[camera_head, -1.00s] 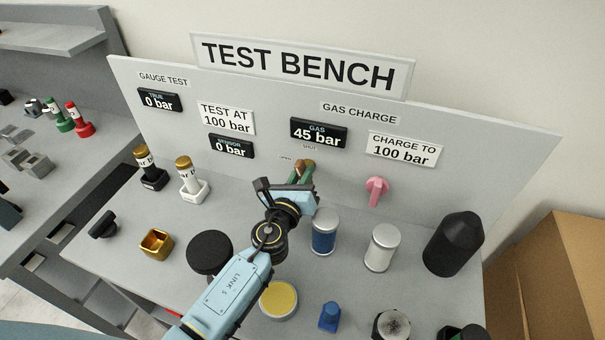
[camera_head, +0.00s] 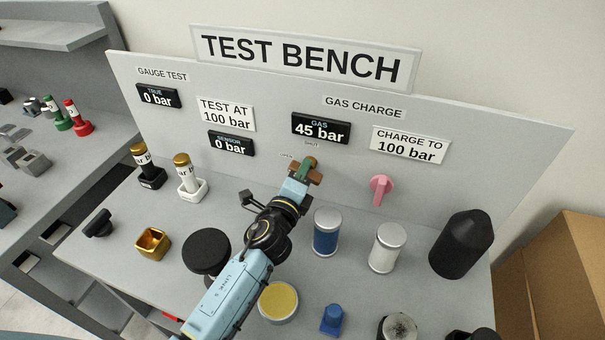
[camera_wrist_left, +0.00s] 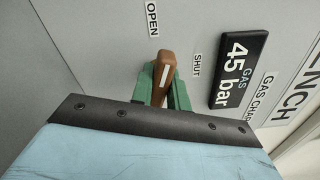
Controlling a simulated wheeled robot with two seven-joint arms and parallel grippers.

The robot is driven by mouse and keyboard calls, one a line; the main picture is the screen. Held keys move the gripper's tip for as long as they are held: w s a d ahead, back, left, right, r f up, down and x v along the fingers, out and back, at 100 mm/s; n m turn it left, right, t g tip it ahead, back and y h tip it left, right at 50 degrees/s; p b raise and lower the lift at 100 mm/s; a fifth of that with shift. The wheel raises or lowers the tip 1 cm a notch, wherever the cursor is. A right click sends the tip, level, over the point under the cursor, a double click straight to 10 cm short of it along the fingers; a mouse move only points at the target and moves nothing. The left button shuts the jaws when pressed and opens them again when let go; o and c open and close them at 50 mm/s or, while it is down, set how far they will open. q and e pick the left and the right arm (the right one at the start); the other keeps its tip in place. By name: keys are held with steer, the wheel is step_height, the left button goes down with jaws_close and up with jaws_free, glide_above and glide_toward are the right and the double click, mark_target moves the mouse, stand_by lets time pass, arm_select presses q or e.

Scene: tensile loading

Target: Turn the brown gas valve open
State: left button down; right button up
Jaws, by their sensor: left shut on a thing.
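The brown gas valve (camera_head: 318,177) is on the upright panel, under the GAS display. In the left wrist view its brown handle (camera_wrist_left: 163,70), with a white line, sits between the green fingers. My left gripper (camera_head: 304,170) is shut on this handle. The fingers hide part of it in the head view. The OPEN label (camera_wrist_left: 152,18) and the SHUT label (camera_wrist_left: 197,66) are beside the handle in the wrist view. The white line runs roughly up the picture; the exact handle angle is hard to tell. My right gripper is not in view.
The gas display (camera_head: 321,128) reads 45 bar, beside a "charge to 100 bar" sign (camera_head: 410,145). A pink valve (camera_head: 381,189) is to the right. Blue (camera_head: 326,234) and white (camera_head: 387,248) cylinders stand near my arm. A black cylinder (camera_head: 462,244) stands farther right.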

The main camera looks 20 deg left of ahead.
arm_select(q)
steer(key=shift+f+n+b, duration=0.1)
steer(key=shift+n+b, duration=0.2)
steer(key=shift+n, duration=1.6)
steer(key=c, duration=1.4)
jaws_free()
steer(key=shift+o, duration=0.2)
